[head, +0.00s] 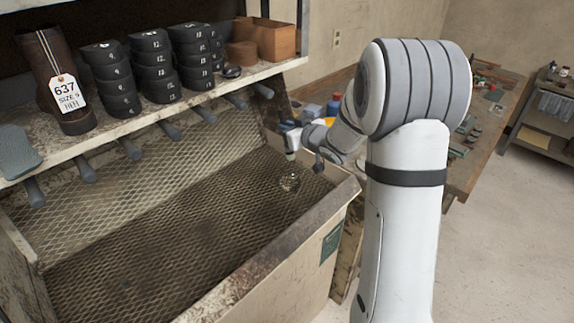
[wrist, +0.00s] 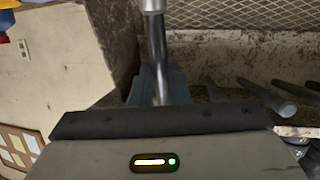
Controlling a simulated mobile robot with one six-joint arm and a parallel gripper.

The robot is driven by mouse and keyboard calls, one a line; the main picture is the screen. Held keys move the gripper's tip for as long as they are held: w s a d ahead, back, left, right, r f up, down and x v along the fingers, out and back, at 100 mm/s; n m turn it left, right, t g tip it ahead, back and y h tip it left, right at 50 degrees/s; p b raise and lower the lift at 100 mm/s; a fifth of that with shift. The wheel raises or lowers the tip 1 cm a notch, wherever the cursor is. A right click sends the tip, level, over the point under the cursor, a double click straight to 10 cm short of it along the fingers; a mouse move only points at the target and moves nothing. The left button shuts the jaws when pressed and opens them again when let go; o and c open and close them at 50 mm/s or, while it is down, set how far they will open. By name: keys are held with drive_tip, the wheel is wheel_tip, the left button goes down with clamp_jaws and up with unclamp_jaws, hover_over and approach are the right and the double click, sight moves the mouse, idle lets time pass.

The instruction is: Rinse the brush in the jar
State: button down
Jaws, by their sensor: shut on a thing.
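My gripper (wrist: 160,88) is shut on the dark shaft of the brush (wrist: 157,50). In the wrist view the shaft leads up from the fingers to a pale metal ferrule at the top edge; the bristles are out of view. In the head view my arm reaches left over the right end of a mesh-lined bin. The small clear jar (head: 289,183) shows there on the mesh, below the end of my arm. I cannot tell from these frames whether the brush tip is inside the jar. The jar does not show clearly in the wrist view.
The bin's front rim (head: 262,255) and the shelf edge (head: 150,118) with several pegs bound the space. A tagged boot (head: 55,85), stacked black blocks (head: 153,68) and a brown box (head: 277,40) stand on the shelf. A cluttered bench (head: 470,140) stands behind my arm. The mesh middle is clear.

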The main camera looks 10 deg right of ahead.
drive_tip(key=shift+r+p, duration=1.7)
drive_tip(key=shift+r, duration=0.4)
drive_tip(key=shift+f, duration=0.1)
